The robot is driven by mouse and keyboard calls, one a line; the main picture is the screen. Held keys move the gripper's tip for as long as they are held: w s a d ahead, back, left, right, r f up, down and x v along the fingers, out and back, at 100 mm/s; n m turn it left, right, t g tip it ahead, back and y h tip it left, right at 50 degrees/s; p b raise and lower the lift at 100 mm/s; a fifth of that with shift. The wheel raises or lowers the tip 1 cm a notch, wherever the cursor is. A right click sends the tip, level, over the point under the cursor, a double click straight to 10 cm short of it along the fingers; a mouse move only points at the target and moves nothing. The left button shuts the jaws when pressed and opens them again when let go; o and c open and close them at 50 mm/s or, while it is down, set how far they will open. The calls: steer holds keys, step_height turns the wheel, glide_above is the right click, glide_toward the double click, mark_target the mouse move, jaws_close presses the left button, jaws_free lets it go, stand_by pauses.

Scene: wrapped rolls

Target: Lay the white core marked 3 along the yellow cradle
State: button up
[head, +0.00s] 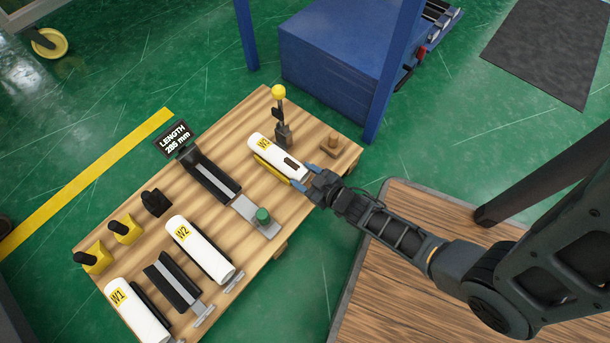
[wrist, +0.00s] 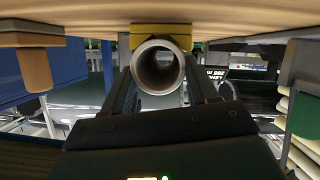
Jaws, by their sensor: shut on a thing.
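The white core with a yellow label (head: 277,157) lies lengthwise over the yellow cradle (head: 270,170) at the table's far right. Its label seems to read W3, small in the picture. My gripper (head: 307,179) is shut on the core's near end. In the wrist view the fingers (wrist: 160,92) stand on either side of the core's open round end (wrist: 159,68). That view is upside down, and the yellow cradle (wrist: 165,30) shows between the core and the tabletop. I cannot tell whether the core rests fully on the cradle. Most of the cradle is hidden by the core.
On the wooden table (head: 245,120) lie white cores W2 (head: 205,255) and W1 (head: 138,312). Black cradles (head: 208,178) stand left of the yellow one. A yellow-knobbed post (head: 281,118) and a small wooden block (head: 333,143) stand close by.

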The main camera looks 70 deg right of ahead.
steer(key=shift+f, duration=0.25)
steer(key=o, duration=1.1)
